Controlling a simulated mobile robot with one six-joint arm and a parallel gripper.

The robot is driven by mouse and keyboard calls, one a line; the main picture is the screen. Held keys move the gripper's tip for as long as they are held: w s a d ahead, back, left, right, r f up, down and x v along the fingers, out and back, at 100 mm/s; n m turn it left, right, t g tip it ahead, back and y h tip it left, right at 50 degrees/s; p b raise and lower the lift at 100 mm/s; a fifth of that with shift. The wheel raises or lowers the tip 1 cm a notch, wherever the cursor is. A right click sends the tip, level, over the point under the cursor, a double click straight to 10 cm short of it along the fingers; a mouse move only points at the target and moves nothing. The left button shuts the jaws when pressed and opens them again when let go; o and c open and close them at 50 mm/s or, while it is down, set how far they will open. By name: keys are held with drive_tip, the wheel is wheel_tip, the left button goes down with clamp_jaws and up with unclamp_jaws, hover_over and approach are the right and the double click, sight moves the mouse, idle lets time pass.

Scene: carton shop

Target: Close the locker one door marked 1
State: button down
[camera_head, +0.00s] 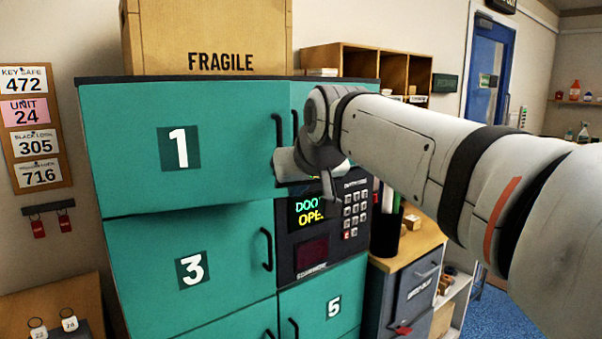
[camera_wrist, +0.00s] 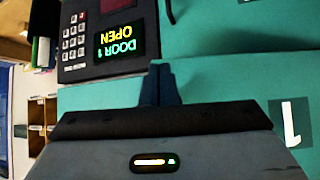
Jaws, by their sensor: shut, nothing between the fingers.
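The teal locker door 1 (camera_head: 130,140), marked with a white 1, is at the locker's upper left. Its lower right edge seems to stand slightly out over door 3, with a shadow under it; how far is hard to tell. Its black handle (camera_head: 279,145) is at its right edge. The display (camera_wrist: 121,40) reads "DOOR 1 OPEN", upside down in the wrist view. My gripper (camera_wrist: 160,66) is shut and empty, its tips near the lower handle-side corner of door 1 (camera_wrist: 230,80). Contact cannot be told.
Door 3 (camera_head: 140,270) below and door 5 (camera_head: 348,290) look shut. The keypad panel (camera_head: 298,255) sits right of door 3. A FRAGILE carton (camera_head: 215,25) stands on top. A drawer cabinet (camera_head: 415,255) stands to the right; blue floor (camera_head: 490,315) shows beyond.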

sight(284, 191)
drive_tip(key=shift+w+a+f+p, duration=0.15)
drive_tip(key=shift+w+a+f, duration=0.1)
drive_tip(key=shift+w, duration=0.6)
drive_tip(key=shift+w+a+f+p, duration=0.1)
drive_tip(key=shift+w+a+p, duration=0.15)
drive_tip(key=shift+w, duration=0.55)
drive_tip(key=shift+w+a+f+p, duration=0.1)
drive_tip(key=shift+w+a+f, duration=0.15)
drive_tip(key=shift+w, duration=0.6)
drive_tip(key=shift+a, duration=0.1)
